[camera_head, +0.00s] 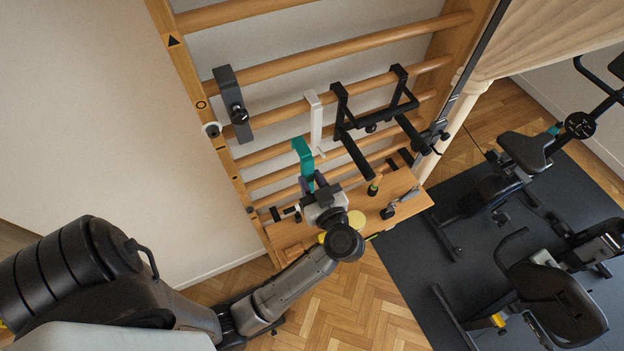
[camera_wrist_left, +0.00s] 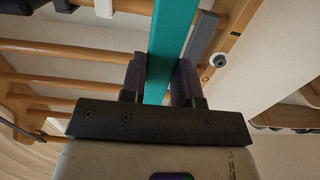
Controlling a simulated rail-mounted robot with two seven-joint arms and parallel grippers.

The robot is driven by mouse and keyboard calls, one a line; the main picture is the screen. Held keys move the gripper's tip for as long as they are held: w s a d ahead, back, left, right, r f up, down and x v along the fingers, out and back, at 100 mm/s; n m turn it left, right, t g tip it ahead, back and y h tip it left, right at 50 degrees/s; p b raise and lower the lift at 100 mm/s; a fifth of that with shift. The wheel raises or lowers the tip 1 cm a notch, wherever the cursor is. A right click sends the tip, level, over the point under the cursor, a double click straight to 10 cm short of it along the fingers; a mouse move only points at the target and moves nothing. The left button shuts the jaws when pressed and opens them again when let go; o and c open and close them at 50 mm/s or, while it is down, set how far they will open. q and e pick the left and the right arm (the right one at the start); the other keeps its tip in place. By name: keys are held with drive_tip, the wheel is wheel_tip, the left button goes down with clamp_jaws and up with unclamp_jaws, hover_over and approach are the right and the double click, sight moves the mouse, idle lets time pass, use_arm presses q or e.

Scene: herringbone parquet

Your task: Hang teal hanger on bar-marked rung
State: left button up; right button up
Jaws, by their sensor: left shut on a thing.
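The teal hanger (camera_head: 307,165) is upright, its bent top overlapping a middle rung of the wooden ladder in the head view. I cannot tell whether it touches or hooks that rung. My left gripper (camera_head: 316,186) is shut on its lower part. In the left wrist view the teal strip (camera_wrist_left: 172,45) runs up between both fingers of the gripper (camera_wrist_left: 160,82). The left upright (camera_head: 188,75) carries a black triangle (camera_head: 174,41) and a circle (camera_head: 201,105); marks lower down are too small to read. My right gripper is not in view.
A white hanger (camera_head: 315,122) hangs just above and right of the teal one. A dark grey hanger (camera_head: 231,98) is at the left, black bar arms (camera_head: 372,118) at the right. A wooden bench board (camera_head: 408,205) with small items lies below. Exercise bikes stand right.

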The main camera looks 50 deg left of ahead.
use_arm(q)
drive_tip(key=shift+r+p, duration=0.1)
drive_tip(key=shift+p, duration=0.3)
drive_tip(key=shift+a, duration=0.1)
drive_tip(key=shift+x, duration=1.3)
drive_tip(key=f+x, duration=0.1)
drive_tip(key=x, duration=1.2)
drive_tip(key=shift+w, duration=0.1)
drive_tip(key=shift+r, duration=0.45)
